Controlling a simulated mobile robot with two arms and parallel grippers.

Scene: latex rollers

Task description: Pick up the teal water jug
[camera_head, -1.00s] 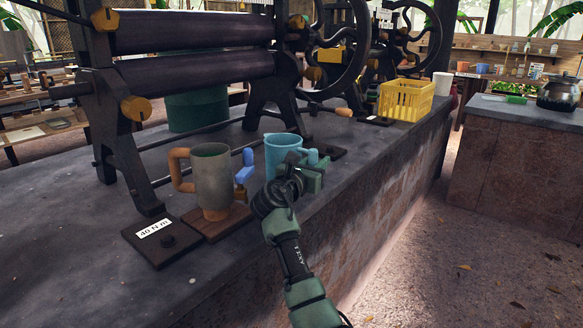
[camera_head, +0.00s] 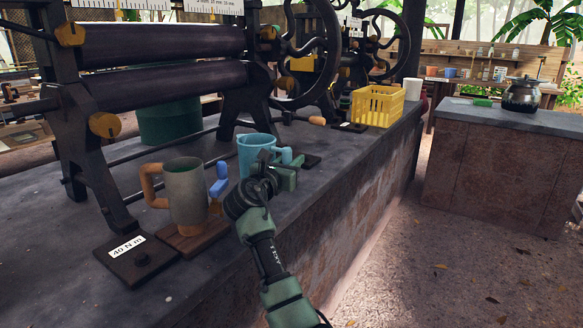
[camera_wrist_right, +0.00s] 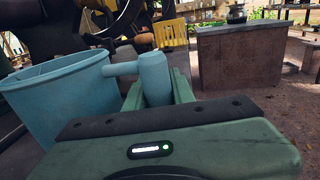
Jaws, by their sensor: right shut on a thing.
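The teal water jug (camera_head: 251,152) stands upright on the dark stone counter (camera_head: 330,172), behind the large grey mug. My right gripper (camera_head: 284,170) is at its right side, shut on its handle. In the right wrist view the jug (camera_wrist_right: 58,105) fills the left side, and its handle (camera_wrist_right: 154,76) sits between the green fingers (camera_wrist_right: 158,92). I cannot tell whether the jug's base touches the counter, as the arm and mug hide part of it. My left gripper is not in view.
A grey mug with an orange handle (camera_head: 186,192) stands on a wooden board close in front of the jug. A dark plate labelled 40 N m (camera_head: 137,260) lies left of it. The black roller machine (camera_head: 85,150) stands behind. A yellow crate (camera_head: 377,106) is farther along the counter.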

